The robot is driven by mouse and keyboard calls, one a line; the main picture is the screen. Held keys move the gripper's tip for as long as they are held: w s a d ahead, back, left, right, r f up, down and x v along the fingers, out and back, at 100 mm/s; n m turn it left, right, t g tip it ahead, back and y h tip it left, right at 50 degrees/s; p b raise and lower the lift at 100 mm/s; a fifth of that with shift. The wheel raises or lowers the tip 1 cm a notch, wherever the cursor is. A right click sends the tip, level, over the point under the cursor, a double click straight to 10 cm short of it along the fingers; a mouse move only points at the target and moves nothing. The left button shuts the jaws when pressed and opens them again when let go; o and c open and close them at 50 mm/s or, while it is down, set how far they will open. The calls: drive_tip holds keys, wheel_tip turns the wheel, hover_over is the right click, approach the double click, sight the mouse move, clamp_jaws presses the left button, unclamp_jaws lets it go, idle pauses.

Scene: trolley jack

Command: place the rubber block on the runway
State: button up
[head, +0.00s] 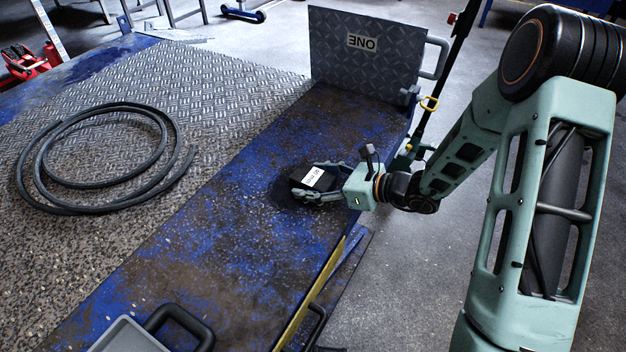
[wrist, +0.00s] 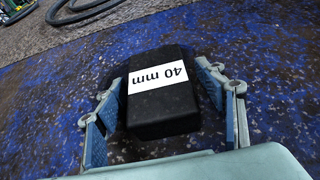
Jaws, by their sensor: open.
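The black rubber block (wrist: 162,105), with a white "40 mm" label, rests on the worn blue runway (head: 210,235). The block also shows in the head view (head: 312,178), near the runway's right edge. My gripper (wrist: 165,120) is open around the block, one finger on each side. In the wrist view a gap shows on the left between finger and block; on the right the finger is close beside it. I cannot tell whether either finger touches. The block's underside is hidden.
A coiled black hose (head: 50,160) lies on the chequered deck (head: 225,75) to the left. A grey object with a black handle (head: 180,322) sits at the near end. The runway between is clear.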

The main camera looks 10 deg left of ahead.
drive_tip(key=p+v, duration=0.2)
drive_tip(key=v, duration=1)
